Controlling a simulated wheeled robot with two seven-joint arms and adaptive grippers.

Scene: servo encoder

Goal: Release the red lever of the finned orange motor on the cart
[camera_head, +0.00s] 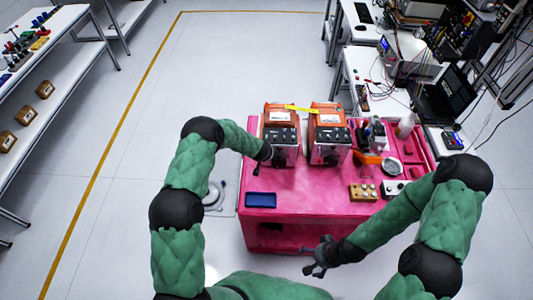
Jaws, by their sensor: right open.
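Two orange and grey units stand side by side at the back of the pink cart (300,205): a left unit (281,118) and a right unit (328,120). Fins are too small to make out, so I cannot tell which is the finned motor. I cannot pick out a red lever on either. My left gripper (268,158) is at the front left of the left unit; its fingers are too small and dark to read, and contact is unclear. My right gripper (314,262) is open and empty, low in front of the cart's front edge.
A blue tray (261,199) lies at the cart's front left. A wooden block with knobs (362,192) and a white box (394,188) sit front right. Bottles and an orange item (368,158) stand behind them. The cart's middle front is clear. A shelf (60,85) stands far left.

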